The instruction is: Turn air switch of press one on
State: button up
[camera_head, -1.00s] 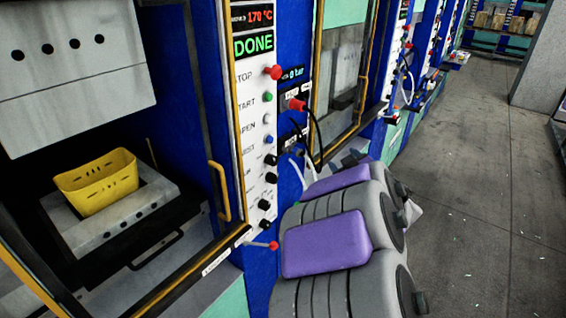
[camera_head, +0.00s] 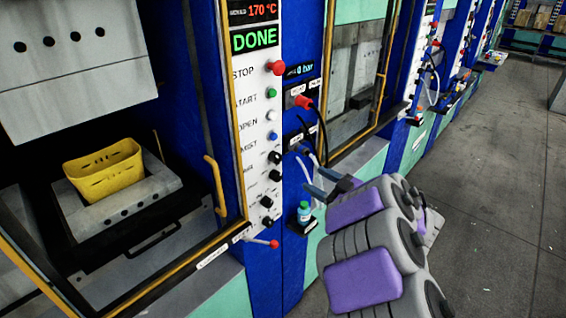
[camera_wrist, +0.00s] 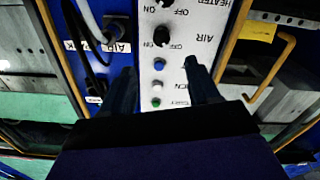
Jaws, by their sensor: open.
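The control panel of the near press (camera_head: 256,130) stands left of my gripper (camera_head: 317,183) in the head view. The air switch (camera_head: 274,157) looks like the black knob just below the blue button. In the wrist view, the air switch (camera_wrist: 162,36) shows between and beyond the open fingers of my gripper (camera_wrist: 158,72), with an AIR label and OFF mark beside it. My gripper is empty and apart from the panel. I cannot tell which way the knob points.
Blue (camera_wrist: 159,64), white (camera_wrist: 157,85) and green buttons sit beside the switch. Cables (camera_head: 322,135) hang right of the panel. A small bottle (camera_head: 304,212) and red-tipped lever (camera_head: 273,244) are below. A yellow basket (camera_head: 85,180) is inside the press. Floor is clear at right.

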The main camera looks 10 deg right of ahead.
aim_at(279, 161)
jog(key=b+x, duration=0.2)
jog(key=x, duration=1.2)
jog(key=shift+a, duration=0.2)
jog(key=c, duration=1)
